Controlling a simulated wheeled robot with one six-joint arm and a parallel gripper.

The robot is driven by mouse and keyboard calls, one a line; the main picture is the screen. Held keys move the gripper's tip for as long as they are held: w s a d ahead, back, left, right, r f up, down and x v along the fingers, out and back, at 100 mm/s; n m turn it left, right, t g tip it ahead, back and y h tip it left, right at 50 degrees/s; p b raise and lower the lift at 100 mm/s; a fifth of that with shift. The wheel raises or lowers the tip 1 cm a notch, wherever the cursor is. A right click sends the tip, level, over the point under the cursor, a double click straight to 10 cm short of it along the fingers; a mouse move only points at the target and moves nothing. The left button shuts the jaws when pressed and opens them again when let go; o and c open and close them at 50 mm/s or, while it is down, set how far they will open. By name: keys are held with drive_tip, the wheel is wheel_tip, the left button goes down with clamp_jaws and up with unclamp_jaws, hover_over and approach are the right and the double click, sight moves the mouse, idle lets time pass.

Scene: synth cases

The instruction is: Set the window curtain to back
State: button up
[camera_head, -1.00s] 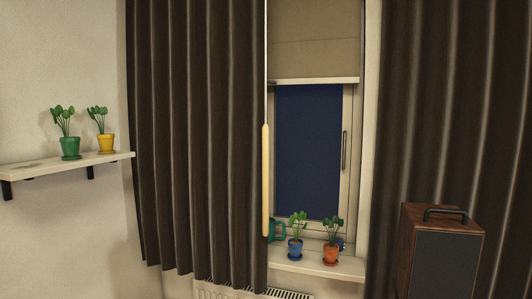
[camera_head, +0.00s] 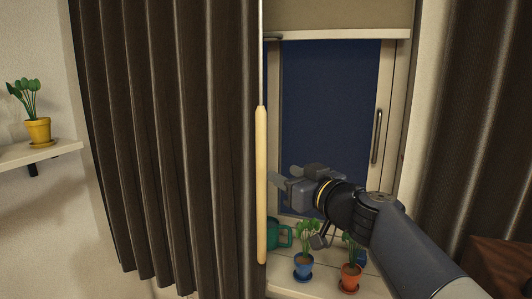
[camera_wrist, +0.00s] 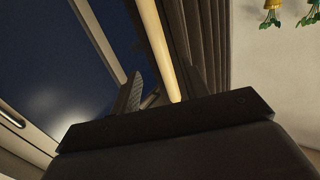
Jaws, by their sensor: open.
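The dark brown curtain (camera_head: 165,150) hangs in folds left of the window; it also shows in the wrist view (camera_wrist: 205,35). A pale wooden wand (camera_head: 261,185) hangs from a thin rod at its right edge. My gripper (camera_head: 275,179) is just right of the wand at about its mid-height, pointing left. In the wrist view, my gripper (camera_wrist: 164,84) is open, and the wand (camera_wrist: 157,45) runs between the two fingers as seen from there. I cannot tell whether either finger touches it. A second dark curtain (camera_head: 475,130) hangs right of the window.
On the sill (camera_head: 290,290) stand a green mug (camera_head: 279,236), a blue pot (camera_head: 303,266) and a red pot (camera_head: 350,276), below my arm. A shelf (camera_head: 50,152) with a yellow pot (camera_head: 38,131) is at left.

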sight(264, 161)
drive_tip(key=p+x, duration=0.2)
drive_tip(key=x, duration=0.3)
drive_tip(key=p+x, duration=0.2)
drive_tip(key=x, duration=0.3)
drive_tip(key=shift+w+a+r, duration=0.2)
drive_tip(key=shift+w, duration=0.15)
clamp_jaws()
